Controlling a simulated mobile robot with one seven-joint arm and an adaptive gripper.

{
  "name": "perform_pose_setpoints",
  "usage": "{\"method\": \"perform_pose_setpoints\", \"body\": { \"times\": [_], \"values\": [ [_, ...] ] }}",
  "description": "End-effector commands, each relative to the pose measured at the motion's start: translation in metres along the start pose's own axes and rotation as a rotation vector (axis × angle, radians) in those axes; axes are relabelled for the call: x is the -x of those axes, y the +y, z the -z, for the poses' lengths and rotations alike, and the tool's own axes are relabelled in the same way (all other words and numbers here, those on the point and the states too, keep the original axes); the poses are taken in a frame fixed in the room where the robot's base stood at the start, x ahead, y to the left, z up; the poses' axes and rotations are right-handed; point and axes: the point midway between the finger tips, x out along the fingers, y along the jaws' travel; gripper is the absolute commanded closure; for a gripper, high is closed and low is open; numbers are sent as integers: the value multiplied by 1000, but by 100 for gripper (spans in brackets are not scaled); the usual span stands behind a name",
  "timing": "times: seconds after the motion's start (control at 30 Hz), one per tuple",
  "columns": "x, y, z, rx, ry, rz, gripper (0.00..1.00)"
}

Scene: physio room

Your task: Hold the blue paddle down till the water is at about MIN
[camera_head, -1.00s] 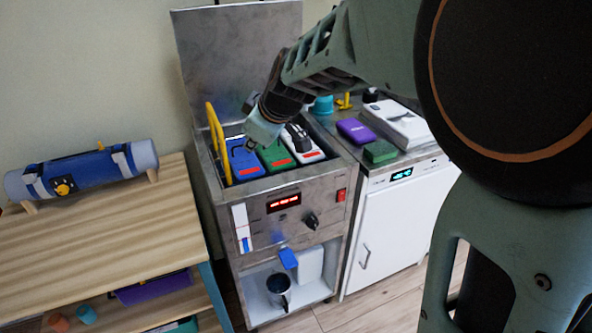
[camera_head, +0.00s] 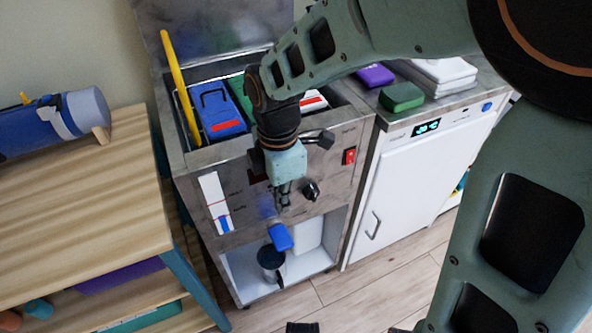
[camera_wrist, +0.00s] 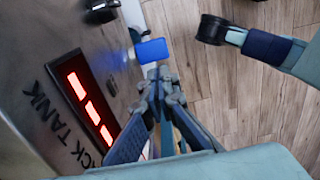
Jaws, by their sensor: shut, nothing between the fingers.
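The blue paddle (camera_head: 280,237) sticks out low on the front of the steel tank, above a dark metal mug (camera_head: 270,264). My gripper (camera_head: 283,206) points down in front of the tank, just above the paddle. Its fingers are closed and empty. The wrist view shows the paddle (camera_wrist: 151,51) just beyond the fingertips (camera_wrist: 160,74); a small gap seems to lie between them. The white level gauge (camera_head: 213,194) on the tank's left front has a red line and a short blue column near its bottom. Its labels are too small to read.
The open tank holds packs, including a blue one (camera_head: 218,110), beside a yellow handle (camera_head: 181,88). A black knob (camera_head: 310,191) and red switch (camera_head: 349,156) are on its front. A wooden table (camera_head: 75,190) stands left, a white cabinet (camera_head: 400,185) right.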

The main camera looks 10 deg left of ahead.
Motion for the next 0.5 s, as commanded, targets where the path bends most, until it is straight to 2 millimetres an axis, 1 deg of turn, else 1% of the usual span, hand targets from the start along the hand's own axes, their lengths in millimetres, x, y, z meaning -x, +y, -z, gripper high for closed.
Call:
{"method": "perform_pose_setpoints", "body": {
  "times": [0.33, 0.43, 0.5],
  "values": [
    [-1, -1, 0, 3, -1, 2, 100],
    [-7, -1, 0, 3, -1, 2, 100],
    [-16, 0, 0, 3, 0, 2, 100]
  ]
}}
